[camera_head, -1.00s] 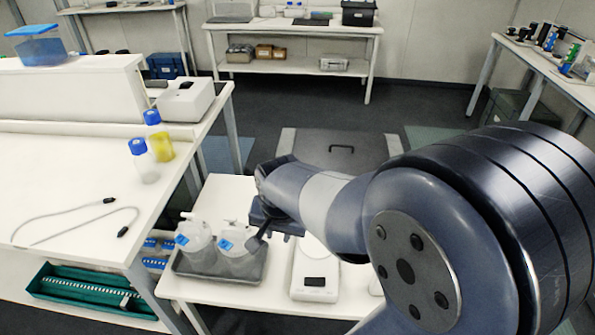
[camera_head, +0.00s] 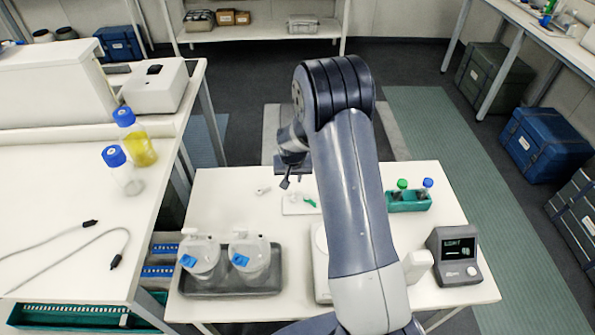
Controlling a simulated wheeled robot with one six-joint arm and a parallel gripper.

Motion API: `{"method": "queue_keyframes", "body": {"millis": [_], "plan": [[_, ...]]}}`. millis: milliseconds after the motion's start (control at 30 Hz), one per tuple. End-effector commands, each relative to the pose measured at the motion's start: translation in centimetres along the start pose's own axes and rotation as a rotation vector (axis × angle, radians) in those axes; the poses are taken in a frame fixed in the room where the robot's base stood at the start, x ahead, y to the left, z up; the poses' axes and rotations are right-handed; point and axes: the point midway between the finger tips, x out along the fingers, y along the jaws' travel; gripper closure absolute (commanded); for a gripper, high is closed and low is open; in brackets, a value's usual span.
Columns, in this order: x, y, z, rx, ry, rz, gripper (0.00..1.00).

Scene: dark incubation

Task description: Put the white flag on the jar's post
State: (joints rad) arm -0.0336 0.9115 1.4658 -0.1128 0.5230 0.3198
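Two clear lidded jars with blue labels stand side by side in a dark grey tray (camera_head: 225,287) on the low white table: the left jar (camera_head: 203,262) and the right jar (camera_head: 252,262). Small white fittings stick up from their lids; which one is the post I cannot tell. A small white piece (camera_head: 262,190) lies on the table behind the jars. A white plate (camera_head: 292,208) beside it carries small white and green bits. I cannot tell for certain which piece is the white flag. My gripper (camera_head: 291,181) points down above the plate's back edge; its finger gap is unclear.
A green rack (camera_head: 408,204) with green- and blue-capped bottles and a grey display box (camera_head: 458,256) stand at the right. My arm hides part of a white device (camera_head: 320,262). Capped bottles (camera_head: 124,175) and a cable (camera_head: 70,250) are on the left bench.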

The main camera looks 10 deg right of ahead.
Motion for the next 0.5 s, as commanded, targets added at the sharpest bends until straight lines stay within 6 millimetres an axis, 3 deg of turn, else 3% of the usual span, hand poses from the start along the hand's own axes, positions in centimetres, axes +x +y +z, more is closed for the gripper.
{"method": "queue_keyframes", "body": {"millis": [300,500], "plan": [[6.5,0.1,0.3,0.001,-0.002,0.000,0.76],[8.7,0.0,0.2,0.001,0.000,0.000,0.76]]}}
